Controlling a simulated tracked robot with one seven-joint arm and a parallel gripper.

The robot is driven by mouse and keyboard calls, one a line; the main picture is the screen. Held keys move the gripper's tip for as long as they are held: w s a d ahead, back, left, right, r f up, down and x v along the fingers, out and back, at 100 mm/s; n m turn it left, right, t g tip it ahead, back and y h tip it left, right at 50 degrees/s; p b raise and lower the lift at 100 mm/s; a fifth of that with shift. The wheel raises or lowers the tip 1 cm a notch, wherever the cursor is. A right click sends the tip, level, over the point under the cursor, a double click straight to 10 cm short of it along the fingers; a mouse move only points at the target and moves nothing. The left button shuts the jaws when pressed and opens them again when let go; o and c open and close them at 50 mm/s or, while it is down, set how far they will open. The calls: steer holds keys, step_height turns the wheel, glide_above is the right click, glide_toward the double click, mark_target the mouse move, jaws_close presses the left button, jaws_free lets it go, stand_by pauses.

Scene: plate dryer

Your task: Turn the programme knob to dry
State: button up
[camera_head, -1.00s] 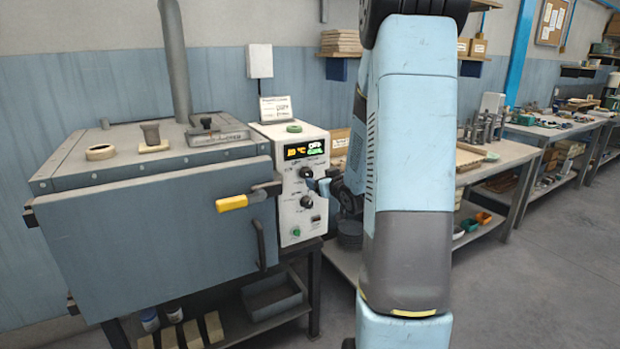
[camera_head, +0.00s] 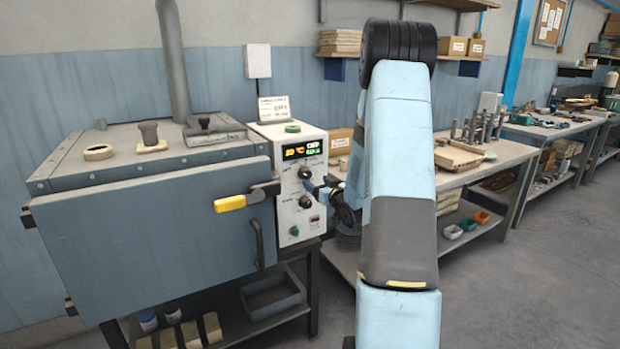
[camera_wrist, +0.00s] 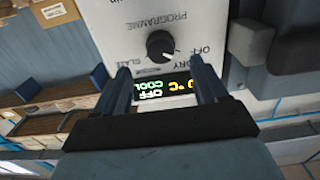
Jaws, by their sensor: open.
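The programme knob (camera_head: 305,172) is the upper dark knob on the white control panel (camera_head: 288,222) at the right of the dryer. In the wrist view, seen upside down, the knob (camera_wrist: 160,45) has OFF, DRY and GLAZE labels beside it and the word PROGRAMME near it. My gripper (camera_wrist: 158,68) is open and empty. Its fingertips lie to either side of the knob in that view, apart from it, with the lit display (camera_wrist: 163,88) showing between the fingers. In the head view my gripper (camera_head: 311,185) is at the panel's right side.
A lower dark knob (camera_head: 305,202) and a green button (camera_head: 294,231) sit below on the panel. The dryer door (camera_head: 140,240) has a yellow-ended handle (camera_head: 230,203) left of the panel. A workbench (camera_head: 500,155) stands to the right. The floor in front is clear.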

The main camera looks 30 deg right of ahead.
mark_target(308, 175)
steer(key=w, duration=0.6)
steer(key=shift+w+a, duration=0.1)
steer(key=shift+w, duration=0.3)
steer(key=c, duration=1)
